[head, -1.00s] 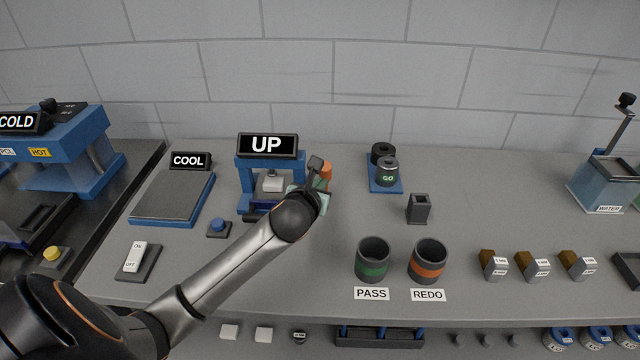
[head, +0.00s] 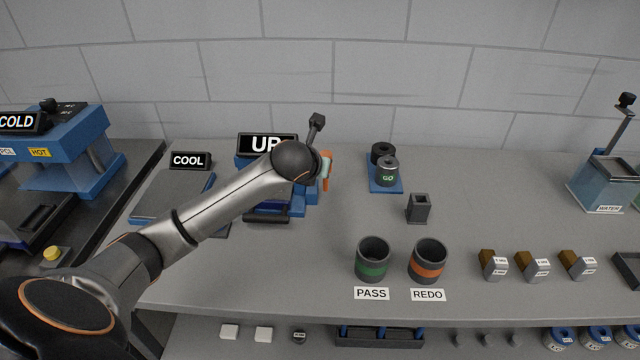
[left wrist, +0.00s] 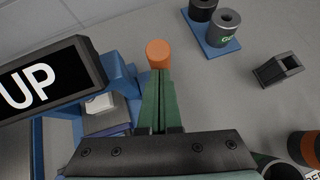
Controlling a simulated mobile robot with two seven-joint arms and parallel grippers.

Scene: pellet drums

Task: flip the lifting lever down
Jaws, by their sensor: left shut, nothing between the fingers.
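The lifting lever shows as an orange round knob (left wrist: 158,53) at the right side of the blue press in the left wrist view. In the head view some of its orange (head: 328,160) shows just past my wrist. The sign (left wrist: 40,82) on the press reads UP. My left gripper (left wrist: 158,78) has its green fingers shut with nothing between them. Their tips point at the knob and overlap its lower edge in the picture; I cannot tell if they touch it. The lever's arm is hidden behind the fingers. My right gripper is in neither view.
My left arm covers part of the blue press (head: 268,213) and its sign. A COOL plate (head: 165,197) stands left of it. A blue stand with a GO weight (head: 387,174), a dark holder (head: 419,208) and PASS (head: 373,260) and REDO (head: 428,262) cups are to the right.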

